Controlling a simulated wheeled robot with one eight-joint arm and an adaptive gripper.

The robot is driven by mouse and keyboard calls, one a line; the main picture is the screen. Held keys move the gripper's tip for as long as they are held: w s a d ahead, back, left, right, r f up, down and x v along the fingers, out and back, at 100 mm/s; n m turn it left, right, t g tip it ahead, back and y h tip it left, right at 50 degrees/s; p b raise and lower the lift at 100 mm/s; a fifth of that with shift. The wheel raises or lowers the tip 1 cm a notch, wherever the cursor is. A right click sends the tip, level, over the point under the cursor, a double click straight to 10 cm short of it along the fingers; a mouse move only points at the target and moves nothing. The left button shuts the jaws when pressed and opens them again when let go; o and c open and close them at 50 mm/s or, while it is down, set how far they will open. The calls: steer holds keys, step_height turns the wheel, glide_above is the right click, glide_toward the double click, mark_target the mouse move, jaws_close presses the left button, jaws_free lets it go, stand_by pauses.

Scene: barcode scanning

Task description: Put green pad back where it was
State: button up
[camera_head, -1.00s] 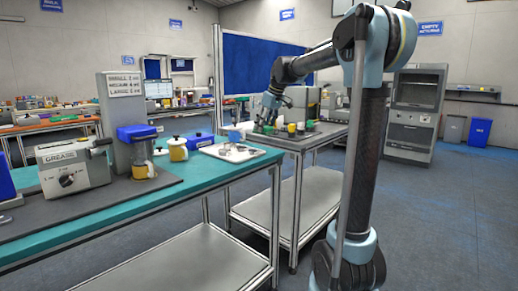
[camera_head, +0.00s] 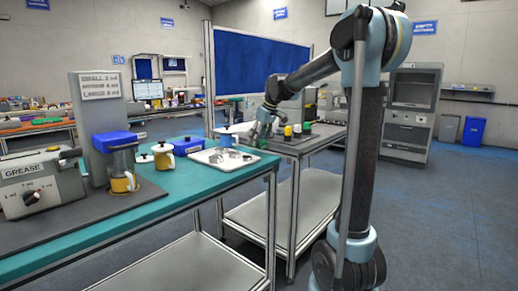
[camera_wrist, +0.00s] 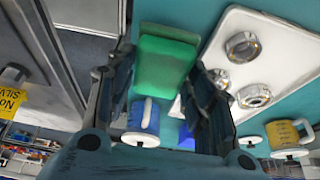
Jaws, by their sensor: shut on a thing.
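My gripper (camera_wrist: 165,95) is shut on the green pad (camera_wrist: 163,60), which sits between its two dark fingers in the wrist view. In the head view my gripper (camera_head: 257,134) is by the gap between the teal table (camera_head: 215,185) and the grey side table (camera_head: 300,146). There the pad is small and mostly hidden by the fingers. In the wrist view the pad appears above the teal surface, beside the white tray (camera_wrist: 220,50); its height above the table cannot be told.
The white tray holds several metal rings (camera_wrist: 242,46). A blue mug (camera_wrist: 143,117) with a white handle is close to the fingers. A yellow mug (camera_wrist: 284,134) stands nearby. The side table carries several small items. A grease box (camera_head: 32,185) is at far left.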

mark_target(261, 140)
steer(key=shift+s+f, duration=0.1)
steer(key=shift+f, duration=1.7)
steer(key=o, duration=1.1)
steer(key=v, duration=1.2)
steer(key=s+d+f+m+h, duration=0.1)
steer(key=s+d+f+m, duration=0.1)
steer(key=s+d+f, duration=0.35)
steer(key=s+d+f+m, duration=0.1)
steer(key=s+d+f, duration=0.15)
steer(key=s, duration=0.55)
steer(key=s+d+f+m+h, duration=0.1)
steer(key=s+d+f+m, duration=0.1)
steer(key=s+d+f, duration=0.3)
steer(key=s+d+f+m, duration=0.2)
steer(key=s+d+f, duration=0.1)
steer(key=s+f, duration=0.5)
steer(key=s+d+f+m+h, duration=0.1)
steer(key=s+d+f+m, duration=0.2)
steer(key=s+f, duration=0.5)
steer(key=s+d, duration=0.1)
steer(key=s, duration=0.1)
steer(key=shift+s+f+g, duration=0.25)
steer(key=shift+s+g, duration=0.05)
steer(key=shift+s, duration=0.1)
